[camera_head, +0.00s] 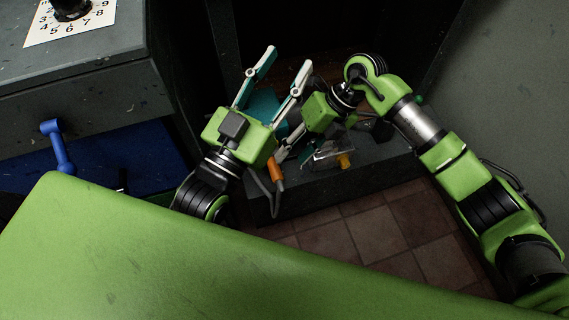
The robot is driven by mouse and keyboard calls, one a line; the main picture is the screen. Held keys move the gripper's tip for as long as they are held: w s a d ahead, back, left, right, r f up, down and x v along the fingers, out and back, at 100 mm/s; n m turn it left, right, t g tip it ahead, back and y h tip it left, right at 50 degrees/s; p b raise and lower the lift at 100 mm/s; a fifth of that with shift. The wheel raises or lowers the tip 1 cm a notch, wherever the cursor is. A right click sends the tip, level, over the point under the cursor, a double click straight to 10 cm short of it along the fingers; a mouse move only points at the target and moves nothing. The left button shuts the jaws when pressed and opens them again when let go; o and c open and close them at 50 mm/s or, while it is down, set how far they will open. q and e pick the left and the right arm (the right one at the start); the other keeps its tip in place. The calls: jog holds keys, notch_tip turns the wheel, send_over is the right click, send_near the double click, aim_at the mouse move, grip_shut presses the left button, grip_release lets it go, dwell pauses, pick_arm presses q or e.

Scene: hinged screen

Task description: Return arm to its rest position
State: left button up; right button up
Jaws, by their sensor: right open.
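My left gripper (289,56) is the higher one, near the top middle of the head view. Its two pale fingers are spread apart and point up and to the right, with nothing between them. My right arm reaches in from the right edge, bends at its top and points down and to the left. My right gripper (287,146) is open, low over the dark grey shelf (331,184). Its fingers are partly hidden, and I cannot tell whether they touch the items there.
Clear goggles (328,158) and an orange-handled tool (275,172) lie on the shelf. A grey cabinet (95,97) with a numbered dial plate (96,18) and a blue lever (58,146) stands left. A grey panel (505,95) stands right. Tiled floor (385,235) shows below.

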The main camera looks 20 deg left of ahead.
jog(key=shift+v, duration=2.2)
